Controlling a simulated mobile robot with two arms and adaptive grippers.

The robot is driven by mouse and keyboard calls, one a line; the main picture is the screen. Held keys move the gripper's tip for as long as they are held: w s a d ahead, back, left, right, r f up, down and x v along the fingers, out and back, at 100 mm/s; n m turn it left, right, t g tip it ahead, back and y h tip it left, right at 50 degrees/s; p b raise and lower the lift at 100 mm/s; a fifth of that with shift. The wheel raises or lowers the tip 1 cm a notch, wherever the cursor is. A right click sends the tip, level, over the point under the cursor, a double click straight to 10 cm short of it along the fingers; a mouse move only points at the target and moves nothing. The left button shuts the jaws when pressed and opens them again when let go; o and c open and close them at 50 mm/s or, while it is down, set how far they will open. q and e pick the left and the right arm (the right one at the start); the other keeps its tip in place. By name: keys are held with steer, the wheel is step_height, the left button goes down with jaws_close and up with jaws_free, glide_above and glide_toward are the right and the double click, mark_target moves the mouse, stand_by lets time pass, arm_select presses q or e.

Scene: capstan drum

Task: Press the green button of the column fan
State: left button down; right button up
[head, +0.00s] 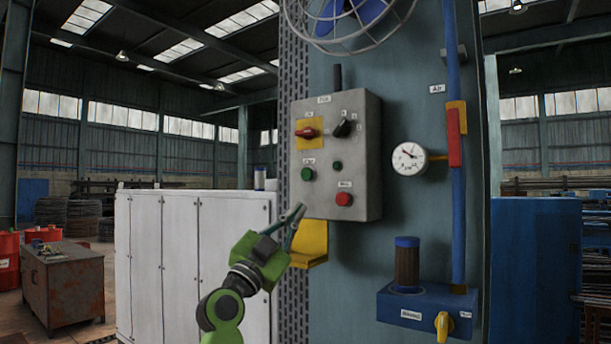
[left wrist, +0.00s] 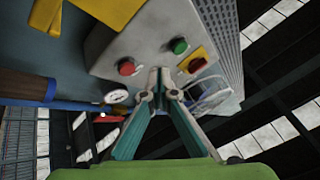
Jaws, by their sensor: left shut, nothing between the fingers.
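A grey control box (head: 325,115) is fixed to the blue-grey column (head: 400,210). The green button (head: 307,174) sits at the box's lower left under a small label. It also shows in the left wrist view (left wrist: 179,46). A small dark green lamp or button (head: 337,166) is to its right. My left gripper (head: 298,212) is shut and empty, its fingertips below the green button near the box's lower left corner. In the left wrist view its fingertips (left wrist: 160,78) appear between the red button and the red switch, apart from the green button. My right gripper is not in view.
The box also carries a red button (head: 344,199), a red switch (head: 307,132) on a yellow plate and a black selector (head: 345,128). A yellow bracket (head: 310,245) juts out below the box. A caged fan (head: 350,15) is above. A gauge (head: 409,158) is to the right.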

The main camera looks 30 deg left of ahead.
mark_target(307, 174)
arm_select(q)
steer(key=s+a+r+n+t+y, duration=0.1)
steer(key=s+a+r+t+y, duration=0.1)
steer(key=r, duration=0.6)
steer(key=shift+s+a+r, duration=0.2)
steer(key=shift+s+a, duration=0.55)
steer(key=shift+a, duration=0.25)
steer(key=shift+w, duration=0.15)
steer(key=w+b, duration=0.1)
steer(key=w, duration=0.7)
steer(key=shift+w+d, duration=0.25)
steer(key=shift+d, duration=0.1)
